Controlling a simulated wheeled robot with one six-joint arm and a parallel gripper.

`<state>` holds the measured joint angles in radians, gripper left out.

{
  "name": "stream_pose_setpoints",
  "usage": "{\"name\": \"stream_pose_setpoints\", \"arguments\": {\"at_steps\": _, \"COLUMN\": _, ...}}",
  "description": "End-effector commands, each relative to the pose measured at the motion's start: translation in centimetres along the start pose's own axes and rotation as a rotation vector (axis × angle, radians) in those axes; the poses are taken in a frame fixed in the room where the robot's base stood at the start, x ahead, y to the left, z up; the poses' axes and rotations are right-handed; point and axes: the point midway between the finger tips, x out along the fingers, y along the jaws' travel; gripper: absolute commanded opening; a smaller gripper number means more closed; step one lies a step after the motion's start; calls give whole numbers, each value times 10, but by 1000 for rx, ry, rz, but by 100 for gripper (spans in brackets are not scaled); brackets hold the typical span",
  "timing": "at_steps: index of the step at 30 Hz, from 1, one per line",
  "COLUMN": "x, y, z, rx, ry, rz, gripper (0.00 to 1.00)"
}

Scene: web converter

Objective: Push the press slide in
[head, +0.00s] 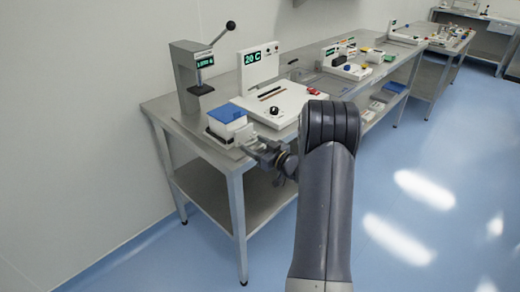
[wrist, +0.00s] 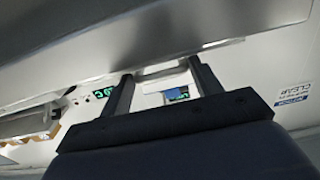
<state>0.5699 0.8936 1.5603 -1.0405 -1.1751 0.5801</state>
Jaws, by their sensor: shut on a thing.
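The press (head: 187,75) stands at the left end of the steel table, with a green display and a black-knobbed lever. In front of it, near the table's front edge, the press slide (head: 216,138) carries a white block with a blue top (head: 228,113). My gripper (head: 252,146) is at the table's front edge, just right of and below the block. In the wrist view its two fingers (wrist: 165,88) reach up to a pale bar, which looks like the slide's handle (wrist: 162,69). The gripper is shut on it; the exact contact is small and partly hidden.
A white control unit (head: 288,104) with a "20 C" display stands right of the slide on the table. Further stations (head: 345,68) line the tables behind. My arm covers part of the table's front. The blue floor on the right is clear.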

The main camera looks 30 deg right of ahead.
Motion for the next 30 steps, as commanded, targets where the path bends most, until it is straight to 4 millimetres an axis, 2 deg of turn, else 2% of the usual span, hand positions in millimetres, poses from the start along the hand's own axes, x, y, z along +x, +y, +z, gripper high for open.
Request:
{"name": "stream_pose_setpoints", "arguments": {"at_steps": 1, "x": 10, "y": 2, "z": 0, "rx": -5, "ry": 4, "rz": 4, "gripper": 20}}
{"name": "stream_pose_setpoints", "arguments": {"at_steps": 4, "x": 21, "y": 3, "z": -1, "rx": -2, "ry": 5, "rz": 7, "gripper": 20}}
{"name": "stream_pose_setpoints", "arguments": {"at_steps": 11, "x": 21, "y": 4, "z": -2, "rx": -1, "ry": 4, "rz": 10, "gripper": 20}}
{"name": "stream_pose_setpoints", "arguments": {"at_steps": 12, "x": 21, "y": 4, "z": -2, "rx": -1, "ry": 4, "rz": 10, "gripper": 61}}
{"name": "stream_pose_setpoints", "arguments": {"at_steps": 15, "x": 21, "y": 3, "z": -2, "rx": -1, "ry": 4, "rz": 10, "gripper": 69}}
{"name": "stream_pose_setpoints", "arguments": {"at_steps": 26, "x": 20, "y": 2, "z": -1, "rx": -1, "ry": 2, "rz": 5, "gripper": 69}}
{"name": "stream_pose_setpoints", "arguments": {"at_steps": 30, "x": 9, "y": 2, "z": 0, "rx": -1, "ry": 1, "rz": 6, "gripper": 69}}
